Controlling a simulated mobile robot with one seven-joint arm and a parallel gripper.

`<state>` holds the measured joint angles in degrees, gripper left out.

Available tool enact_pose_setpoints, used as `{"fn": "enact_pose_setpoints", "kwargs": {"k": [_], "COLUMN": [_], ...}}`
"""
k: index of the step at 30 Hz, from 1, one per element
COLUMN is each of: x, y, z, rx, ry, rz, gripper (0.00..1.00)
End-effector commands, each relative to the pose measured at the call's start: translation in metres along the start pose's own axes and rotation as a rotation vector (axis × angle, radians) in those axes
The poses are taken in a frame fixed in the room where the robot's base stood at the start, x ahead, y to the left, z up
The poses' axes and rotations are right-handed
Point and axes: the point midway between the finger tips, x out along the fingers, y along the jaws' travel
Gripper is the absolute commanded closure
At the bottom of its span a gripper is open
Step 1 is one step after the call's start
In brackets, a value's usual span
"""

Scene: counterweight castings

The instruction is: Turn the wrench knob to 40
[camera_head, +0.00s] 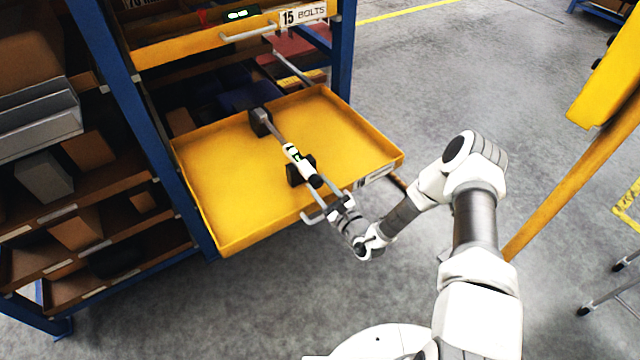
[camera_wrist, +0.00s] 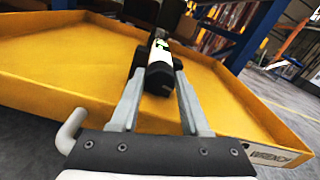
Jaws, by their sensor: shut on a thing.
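The wrench (camera_head: 275,132) lies in an open yellow drawer (camera_head: 215,205), resting on black holders. It has a white body with a small green-lit display (camera_head: 292,153), whose reading is too small to make out. Its near end is a black knob (camera_head: 315,181). My gripper (camera_head: 322,190) reaches over the drawer's front edge, in line with the wrench. In the wrist view, the knob (camera_wrist: 159,80) sits between the two grey fingers of my gripper (camera_wrist: 160,85), which are shut on it. The knob's scale is not visible.
The drawer's front carries a WRENCH label (camera_wrist: 274,156) and a grey handle (camera_wrist: 72,130). A yellow BOLTS drawer (camera_head: 190,45) is above, in a blue-framed rack (camera_head: 130,90). Shelves with boxes (camera_head: 85,145) stand left. The grey floor at right is mostly clear, beside a yellow structure (camera_head: 605,75).

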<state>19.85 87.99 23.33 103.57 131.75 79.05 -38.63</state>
Motion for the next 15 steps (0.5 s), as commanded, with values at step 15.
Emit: {"fn": "enact_pose_setpoints", "kwargs": {"k": [15], "x": [-0.0003], "y": [0.0003], "z": [-0.0005], "rx": [-0.196], "ry": [0.001], "rz": [-0.001], "gripper": [1.00]}}
